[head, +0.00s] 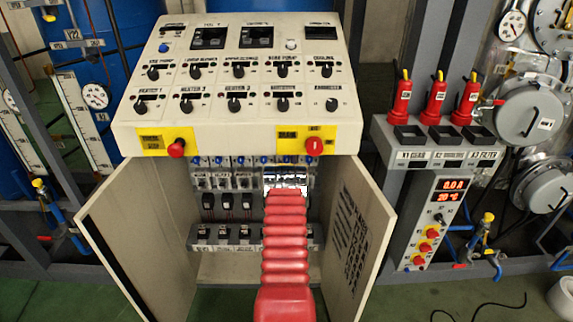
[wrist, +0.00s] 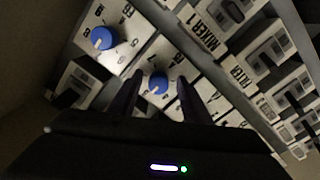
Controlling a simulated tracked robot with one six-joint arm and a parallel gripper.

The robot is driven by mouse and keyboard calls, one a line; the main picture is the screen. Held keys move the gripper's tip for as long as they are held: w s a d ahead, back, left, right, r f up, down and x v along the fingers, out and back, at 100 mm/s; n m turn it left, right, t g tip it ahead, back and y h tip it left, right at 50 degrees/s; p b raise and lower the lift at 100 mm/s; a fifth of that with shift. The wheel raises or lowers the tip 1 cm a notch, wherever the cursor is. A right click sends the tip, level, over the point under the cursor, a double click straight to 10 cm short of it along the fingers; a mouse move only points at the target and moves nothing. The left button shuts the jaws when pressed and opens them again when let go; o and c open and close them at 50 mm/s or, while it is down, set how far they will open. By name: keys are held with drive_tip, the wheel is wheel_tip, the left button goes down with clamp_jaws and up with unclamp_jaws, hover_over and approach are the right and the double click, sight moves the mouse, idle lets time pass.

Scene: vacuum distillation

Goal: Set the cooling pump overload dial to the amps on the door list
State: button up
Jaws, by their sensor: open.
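In the wrist view, a blue dial (wrist: 158,85) with a light mark sits on a white scale plate. My gripper (wrist: 159,80) is open, with one dark finger on each side of this dial; I cannot tell whether they touch it. A second blue dial (wrist: 102,38) is to the upper left. Which dial belongs to the cooling pump is not readable. In the head view, the door list (head: 350,228) is dark lettering inside the right cabinet door (head: 372,250). Its figures are too small to read. My red arm reaches into the cabinet and hides part of its inside.
Both cabinet doors stand open, the left door (head: 140,240) and the right one flanking my arm. The control desk (head: 240,105) with yellow-backed red knobs overhangs the opening. Switch blocks (wrist: 232,12) sit close beside my fingers. A grey panel (head: 425,215) stands to the right.

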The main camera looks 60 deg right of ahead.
drive_tip(key=v, duration=1.3)
drive_tip(key=shift+s+a, duration=0.2)
drive_tip(key=shift+a, duration=0.15)
drive_tip(key=shift+f, duration=0.2)
idle(0.5)
